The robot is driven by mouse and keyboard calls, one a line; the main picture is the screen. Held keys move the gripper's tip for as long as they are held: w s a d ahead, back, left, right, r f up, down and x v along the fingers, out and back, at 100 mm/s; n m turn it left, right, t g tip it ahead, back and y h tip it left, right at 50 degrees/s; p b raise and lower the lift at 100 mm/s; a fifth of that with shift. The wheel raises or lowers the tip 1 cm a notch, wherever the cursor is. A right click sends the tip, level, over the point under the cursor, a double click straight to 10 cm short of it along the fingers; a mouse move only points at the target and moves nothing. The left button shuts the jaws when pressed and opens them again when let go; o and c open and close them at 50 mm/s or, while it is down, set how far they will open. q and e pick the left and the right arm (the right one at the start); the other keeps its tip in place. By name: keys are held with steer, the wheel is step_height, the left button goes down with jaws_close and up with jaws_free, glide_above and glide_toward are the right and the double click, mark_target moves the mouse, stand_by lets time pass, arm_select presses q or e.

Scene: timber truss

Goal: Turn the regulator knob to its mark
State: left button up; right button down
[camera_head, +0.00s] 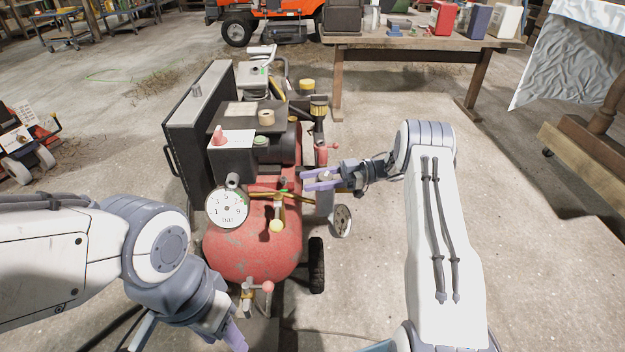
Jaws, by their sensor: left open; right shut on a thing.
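A red compressor tank (250,250) stands in the middle with a round white dial gauge (226,207) marked with numbers and "bar" on its front. Brass fittings (290,195) run to the right of the gauge. My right gripper (309,180) reaches in from the right at the tank's upper right side. Its purple fingers are shut on a small pale part, which looks like the regulator knob (325,175); the fingers cover much of it. The knob's mark and the gauge needle are too small to read. My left gripper (185,341) is open and empty at the lower left, partly cut off.
A red-handled valve (268,287) sits low on the tank front, near my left gripper. A dark panel (198,125) stands behind the gauge. A wooden table (410,42) with cans stands behind.

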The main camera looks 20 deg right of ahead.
stand_by(0.3)
steer(key=shift+c, duration=1.7)
jaws_free()
steer(key=d+p, duration=0.2)
steer(key=d, duration=0.8)
steer(key=shift+s+d, duration=0.25)
steer(key=shift+s, duration=0.05)
